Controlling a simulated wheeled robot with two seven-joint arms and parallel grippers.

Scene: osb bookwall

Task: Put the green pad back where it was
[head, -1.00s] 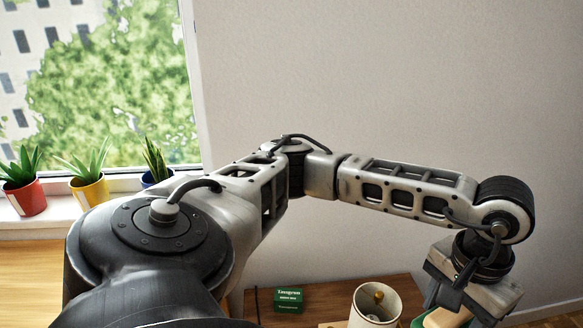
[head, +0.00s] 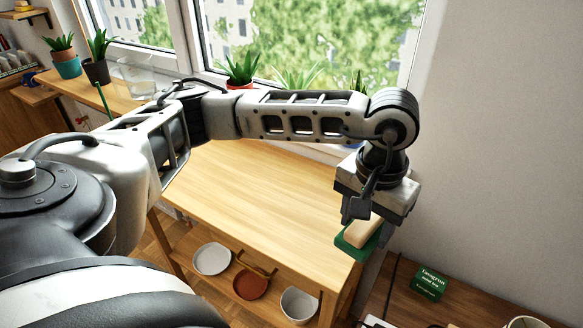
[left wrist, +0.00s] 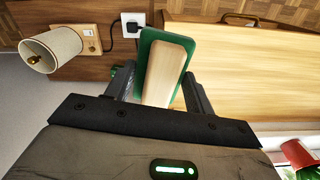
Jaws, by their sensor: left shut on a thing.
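The green pad (head: 349,246) has a pale wooden grip on its back. My left gripper (head: 366,214) points down and is shut on that wooden grip. In the head view the pad hangs by the right end of the long wooden table (head: 245,195); whether it is over the top or just past the edge is hard to tell. In the left wrist view the green pad (left wrist: 148,58) shows around the wooden grip, between the two fingers (left wrist: 157,90). My right gripper is not in view.
Plates and bowls (head: 211,259) stand on the shelf under the table. A low brown table at the right holds a green box (head: 431,284) and a lamp (head: 527,322). Potted plants (head: 239,70) line the window sill. The tabletop's visible middle is clear.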

